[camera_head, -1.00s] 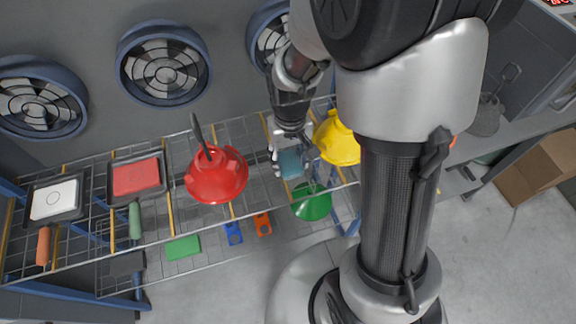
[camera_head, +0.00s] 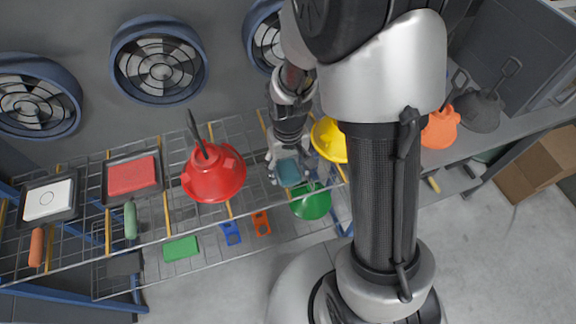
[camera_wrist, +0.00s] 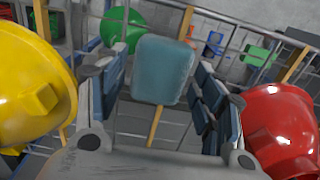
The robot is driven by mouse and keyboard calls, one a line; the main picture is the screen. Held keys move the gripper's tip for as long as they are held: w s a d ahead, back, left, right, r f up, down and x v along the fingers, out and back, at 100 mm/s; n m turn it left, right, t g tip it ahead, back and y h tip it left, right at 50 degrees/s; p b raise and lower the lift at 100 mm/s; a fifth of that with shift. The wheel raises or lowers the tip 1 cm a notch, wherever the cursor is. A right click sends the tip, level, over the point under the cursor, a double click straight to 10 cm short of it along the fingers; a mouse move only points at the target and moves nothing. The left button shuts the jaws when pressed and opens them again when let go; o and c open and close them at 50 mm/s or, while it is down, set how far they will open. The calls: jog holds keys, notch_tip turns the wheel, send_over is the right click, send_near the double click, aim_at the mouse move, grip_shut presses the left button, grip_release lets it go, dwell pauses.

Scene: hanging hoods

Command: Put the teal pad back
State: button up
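The teal pad (camera_head: 289,172) is a rounded block between the fingers of my gripper (camera_head: 288,165), over the wire shelf between the red hood and the yellow hood. I cannot tell whether the pad touches the shelf. A yellow divider strip (camera_wrist: 155,125) shows below the pad in the wrist view.
The red hood (camera_head: 213,175) is left of my gripper and the yellow hood (camera_head: 328,140) close on its right. A green hood (camera_head: 311,202) is on the lower level. The wire shelf (camera_head: 262,195) also bears a red pad (camera_head: 132,176) and a white pad (camera_head: 47,201) in trays.

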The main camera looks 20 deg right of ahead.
jog(key=shift+o, duration=0.4)
notch_tip(320, 180, up, 12)
jog(key=p, duration=0.4)
notch_tip(320, 180, up, 10)
jog(key=t, duration=0.2)
send_over(288, 169)
jog(key=s, duration=0.5)
jog(key=s+r+t, duration=0.2)
jog(key=s+r, duration=0.3)
jog(key=s, duration=0.5)
jog(key=shift+r+t, duration=0.3)
jog(key=shift+r, duration=0.1)
jog(key=shift+c, duration=0.4)
